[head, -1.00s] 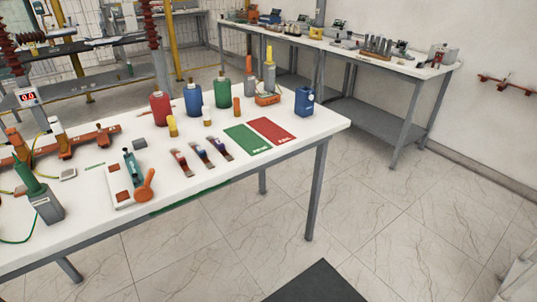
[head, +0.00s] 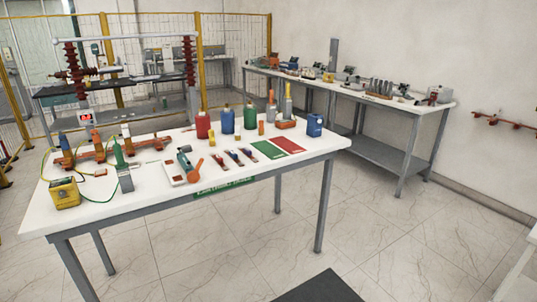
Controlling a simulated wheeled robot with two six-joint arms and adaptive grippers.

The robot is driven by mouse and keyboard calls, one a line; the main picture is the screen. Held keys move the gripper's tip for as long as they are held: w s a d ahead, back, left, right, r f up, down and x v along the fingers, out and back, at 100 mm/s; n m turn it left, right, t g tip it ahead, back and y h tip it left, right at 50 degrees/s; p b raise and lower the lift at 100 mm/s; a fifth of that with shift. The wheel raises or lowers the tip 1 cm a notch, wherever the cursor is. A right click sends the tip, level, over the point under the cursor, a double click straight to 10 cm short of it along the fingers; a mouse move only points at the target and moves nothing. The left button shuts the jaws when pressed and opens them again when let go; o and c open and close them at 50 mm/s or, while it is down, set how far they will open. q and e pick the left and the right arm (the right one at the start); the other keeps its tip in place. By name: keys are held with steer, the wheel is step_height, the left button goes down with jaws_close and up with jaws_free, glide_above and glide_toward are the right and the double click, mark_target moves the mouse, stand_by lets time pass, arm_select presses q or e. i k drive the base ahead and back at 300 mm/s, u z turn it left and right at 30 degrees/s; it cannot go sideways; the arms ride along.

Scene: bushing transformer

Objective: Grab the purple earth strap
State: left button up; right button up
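Three short strap-like items lie side by side on the near white table (head: 120,205), between the white board with the orange handle and the green and red mats. The left one (head: 221,161) looks reddish. The middle one (head: 234,157) and the right one (head: 248,154) show dark bluish or purplish parts with red. They are too small to tell for sure which is the purple earth strap. Neither of my grippers is in view.
Red (head: 202,125), blue (head: 227,121) and green (head: 250,116) bottles stand behind the straps. A yellow device (head: 64,193) is at the table's left end. A second bench (head: 375,97) stands behind. Floor in front is open, with a dark mat (head: 318,288).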

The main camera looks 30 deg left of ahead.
mark_target(247, 151)
steer(key=z, duration=0.35)
steer(key=i, duration=2.8)
steer(key=u, duration=1.3)
steer(key=i, duration=0.85)
steer(key=u, duration=0.85)
steer(key=i, duration=0.25)
steer(key=u, duration=0.25)
